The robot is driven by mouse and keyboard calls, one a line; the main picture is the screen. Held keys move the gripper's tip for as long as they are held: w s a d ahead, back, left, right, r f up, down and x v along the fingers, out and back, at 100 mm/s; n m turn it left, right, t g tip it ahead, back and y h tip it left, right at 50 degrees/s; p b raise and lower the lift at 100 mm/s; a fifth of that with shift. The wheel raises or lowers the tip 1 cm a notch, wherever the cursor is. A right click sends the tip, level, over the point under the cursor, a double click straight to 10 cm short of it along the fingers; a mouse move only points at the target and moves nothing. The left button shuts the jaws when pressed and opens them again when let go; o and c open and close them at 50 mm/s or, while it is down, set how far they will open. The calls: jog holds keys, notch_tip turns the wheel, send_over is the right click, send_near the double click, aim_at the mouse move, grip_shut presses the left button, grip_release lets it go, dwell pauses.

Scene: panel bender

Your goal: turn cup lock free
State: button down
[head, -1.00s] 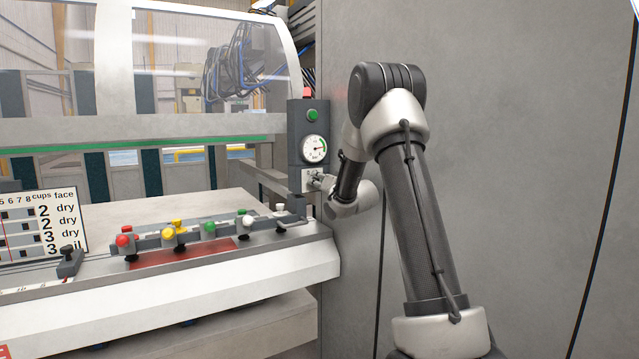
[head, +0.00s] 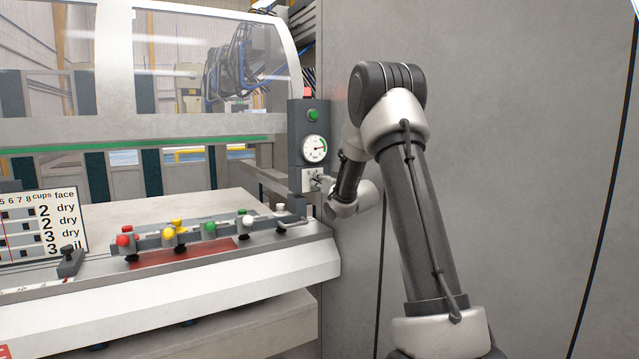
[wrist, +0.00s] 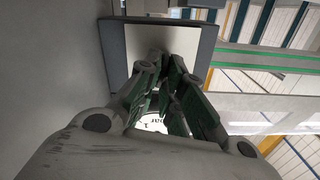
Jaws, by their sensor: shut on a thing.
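The control box (head: 309,150) stands upright at the right end of the machine. Low on it is a white plate (head: 308,180) with small dark markings, where a cup lock switch would sit; the part itself is hidden by my fingers. My gripper (head: 321,182) is right at this plate, reaching in from the right. In the wrist view my gripper (wrist: 168,82) has its green-padded fingers drawn together in front of the pale plate (wrist: 205,45). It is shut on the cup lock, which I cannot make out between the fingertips.
A gauge (head: 314,148) and a green button (head: 313,115) sit above the plate. A bar with several coloured knobs (head: 210,229) lies on the ledge to the left. A grey wall panel (head: 500,130) stands close behind my arm. A chart (head: 40,225) is at far left.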

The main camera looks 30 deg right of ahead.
jog(key=shift+a+n, duration=0.2)
jog(key=shift+n, duration=4.1)
jog(key=shift+f, duration=0.1)
jog(key=c, duration=1.6)
grip_release()
jog(key=shift+o, duration=0.2)
jog(key=s, duration=1.2)
jog(key=shift+d, duration=0.2)
